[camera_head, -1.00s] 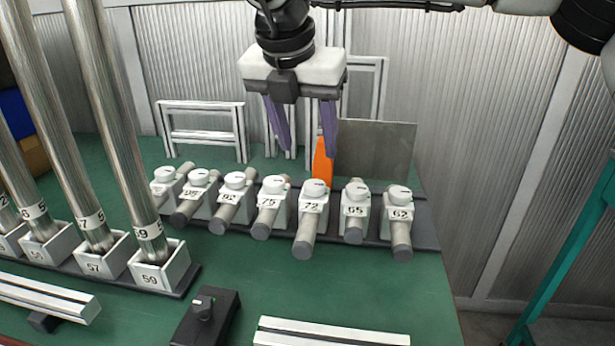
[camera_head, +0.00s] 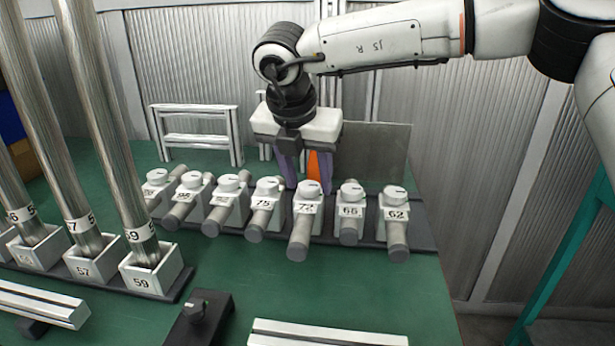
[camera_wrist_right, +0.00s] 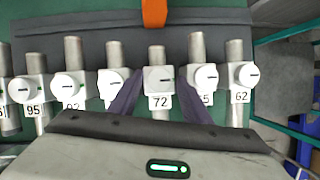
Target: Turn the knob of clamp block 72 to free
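Clamp block 72 (camera_head: 307,208) is white, with a round white knob (camera_head: 308,188) on top and a grey cylinder through it. It also shows in the right wrist view (camera_wrist_right: 160,101), where its knob (camera_wrist_right: 158,77) bears a dark horizontal line with a green mark near its right side. My right gripper (camera_head: 309,184) points down at block 72, its purple fingers apart. In the right wrist view the fingertips (camera_wrist_right: 160,74) lie on either side of the knob; I cannot tell whether they touch it. My left gripper is not in view.
Blocks 75 (camera_head: 266,203) and 65 (camera_head: 350,211) stand close on either side, with block 62 (camera_head: 396,214) at the row's right end. An orange piece (camera_wrist_right: 154,13) stands behind block 72. Tall metal tubes (camera_head: 108,125) rise at left.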

